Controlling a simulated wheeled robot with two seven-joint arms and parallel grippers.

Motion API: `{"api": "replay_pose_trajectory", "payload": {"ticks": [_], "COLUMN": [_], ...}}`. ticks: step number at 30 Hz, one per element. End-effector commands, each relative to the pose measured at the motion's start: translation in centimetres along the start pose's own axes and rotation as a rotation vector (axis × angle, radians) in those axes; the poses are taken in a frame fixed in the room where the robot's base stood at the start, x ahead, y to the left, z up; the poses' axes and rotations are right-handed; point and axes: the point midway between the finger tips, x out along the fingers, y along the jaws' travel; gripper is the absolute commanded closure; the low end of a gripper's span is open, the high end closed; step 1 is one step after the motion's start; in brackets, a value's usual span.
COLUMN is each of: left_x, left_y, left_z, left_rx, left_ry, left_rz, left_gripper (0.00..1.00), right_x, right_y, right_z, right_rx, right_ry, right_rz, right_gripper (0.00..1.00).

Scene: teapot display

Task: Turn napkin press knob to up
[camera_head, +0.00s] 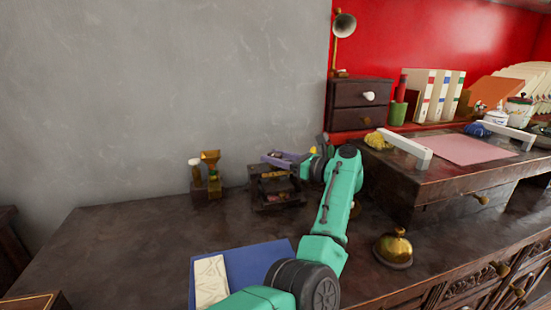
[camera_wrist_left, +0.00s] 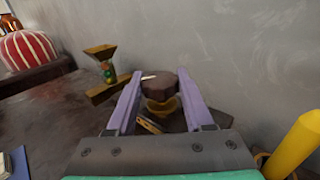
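The napkin press (camera_head: 272,190) is a small dark stacked stand on the table near the grey wall, partly covered by my left arm and gripper. A dark faceted knob (camera_wrist_left: 159,86) with a short white mark near its upper left edge sits above a brass part (camera_wrist_left: 162,106) in the left wrist view. My left gripper (camera_wrist_left: 160,73) has its two purple fingers apart, one on each side of the knob. I cannot tell whether they touch it. In the head view my left gripper (camera_head: 272,157) is over the top of the press. My right gripper is not in view.
A brass funnel-topped piece (camera_head: 210,174) stands left of the press. A blue folder (camera_head: 250,262) lies in front and a brass bell (camera_head: 394,247) stands at the right. A raised desk section (camera_head: 440,180) rises behind the bell. The table's left part is clear.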

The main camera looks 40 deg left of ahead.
Motion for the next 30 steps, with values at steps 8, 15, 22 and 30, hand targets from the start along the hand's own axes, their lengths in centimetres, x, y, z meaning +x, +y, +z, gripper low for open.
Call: {"api": "replay_pose_trajectory", "payload": {"ticks": [8, 15, 22, 30], "left_x": [0.0, -1.8, -6.5, -7.5], "left_y": [0.0, -0.1, -0.1, 0.0], "left_z": [0.1, 0.0, 0.1, 0.1], "left_rx": [-0.001, 0.0, 0.0, -0.001], "left_ry": [-0.001, 0.001, 0.0, -0.001], "left_rz": [0.0, -0.005, -0.004, 0.0], "left_gripper": [0.19, 0.19, 0.19, 0.19], "right_x": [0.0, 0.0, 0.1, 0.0], "right_y": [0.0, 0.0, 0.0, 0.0], "right_z": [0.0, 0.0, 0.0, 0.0], "right_rx": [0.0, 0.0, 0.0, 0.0], "right_ry": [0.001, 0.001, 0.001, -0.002], "right_rz": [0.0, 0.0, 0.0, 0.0], "right_gripper": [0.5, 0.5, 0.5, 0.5]}}
